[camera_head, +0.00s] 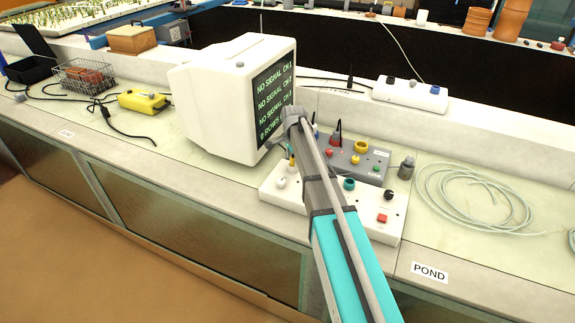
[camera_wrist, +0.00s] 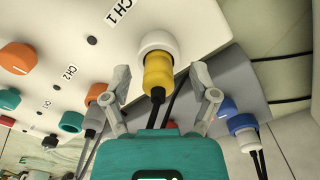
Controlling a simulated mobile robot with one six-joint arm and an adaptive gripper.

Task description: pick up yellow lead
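In the wrist view the yellow lead's plug (camera_wrist: 158,75) sits in a white ring socket on the white panel marked CH1. Its black cable runs down toward my gripper's body. My gripper (camera_wrist: 161,84) is open, with one finger on each side of the yellow plug. A gap shows between each finger and the plug. In the head view a small yellow piece (camera_head: 291,161) shows on the white box beside my arm; my arm hides much around it, and the fingers are not clear there.
A blue-and-white plug (camera_wrist: 241,128) with dark cables is close right of my gripper. A grey plug (camera_wrist: 94,122) in an orange socket is close left. A white monitor (camera_head: 222,100) stands beside my arm. A grey box (camera_head: 343,160) with coloured knobs is behind the white box (camera_head: 392,222).

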